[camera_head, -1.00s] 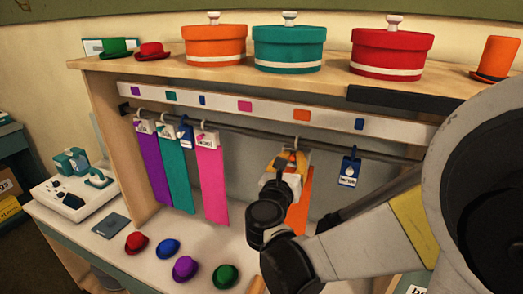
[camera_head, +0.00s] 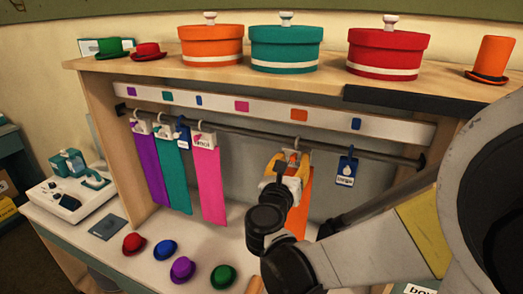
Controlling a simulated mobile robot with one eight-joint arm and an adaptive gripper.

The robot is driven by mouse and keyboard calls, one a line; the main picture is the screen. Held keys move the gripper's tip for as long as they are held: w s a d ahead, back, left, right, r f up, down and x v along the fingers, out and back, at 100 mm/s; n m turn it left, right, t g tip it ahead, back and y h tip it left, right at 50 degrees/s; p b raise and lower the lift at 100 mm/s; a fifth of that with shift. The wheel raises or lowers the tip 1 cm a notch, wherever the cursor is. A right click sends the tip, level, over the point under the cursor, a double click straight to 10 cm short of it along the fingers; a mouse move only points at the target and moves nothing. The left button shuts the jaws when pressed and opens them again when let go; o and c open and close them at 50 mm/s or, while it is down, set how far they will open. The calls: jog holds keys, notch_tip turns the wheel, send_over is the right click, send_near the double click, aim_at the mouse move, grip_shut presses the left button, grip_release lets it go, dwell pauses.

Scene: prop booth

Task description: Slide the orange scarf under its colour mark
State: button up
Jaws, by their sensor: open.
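The orange scarf (camera_head: 303,200) hangs from a hook on the dark rail (camera_head: 240,135), partly hidden behind my gripper and arm. The orange colour mark (camera_head: 299,114) is on the white strip above the rail, and the scarf's hook hangs almost straight below it. My gripper (camera_head: 289,166) is open in front of the scarf's upper part, just below the hook. The fingertips overlap the scarf's top in the picture, and I cannot tell whether they touch it.
Purple (camera_head: 149,170), teal (camera_head: 175,178) and magenta (camera_head: 210,180) scarves hang to the left. A blue tag (camera_head: 347,170) hangs to the right. Small hats, including a purple one (camera_head: 182,269), lie on the counter below. Round boxes, including a teal one (camera_head: 286,50), stand on the shelf above.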

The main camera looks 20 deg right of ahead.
jog(key=v, duration=1.1)
jog(key=shift+s, duration=0.1)
jog(key=s+d+f+m+g+y+b, duration=0.1)
jog(key=s+f+m+g+y+b, duration=0.15)
jog(key=f+m, duration=0.55)
jog(key=s+d+f+m+g+y+b, duration=0.1)
jog(key=s+f+m+g+y+b, duration=0.2)
jog(key=f+m, duration=0.5)
jog(key=s+a+f+m+y+b, duration=0.2)
jog(key=a+m+y, duration=0.1)
jog(key=m, duration=0.4)
jog(key=s+a+f+m+g+y+b, duration=0.1)
jog(key=a+f+m+y+b, duration=0.1)
jog(key=a+m, duration=0.3)
jog(key=shift+s+m+y+b, duration=0.4)
jog(key=shift+m+y+b, duration=0.15)
jog(key=shift+m, duration=0.35)
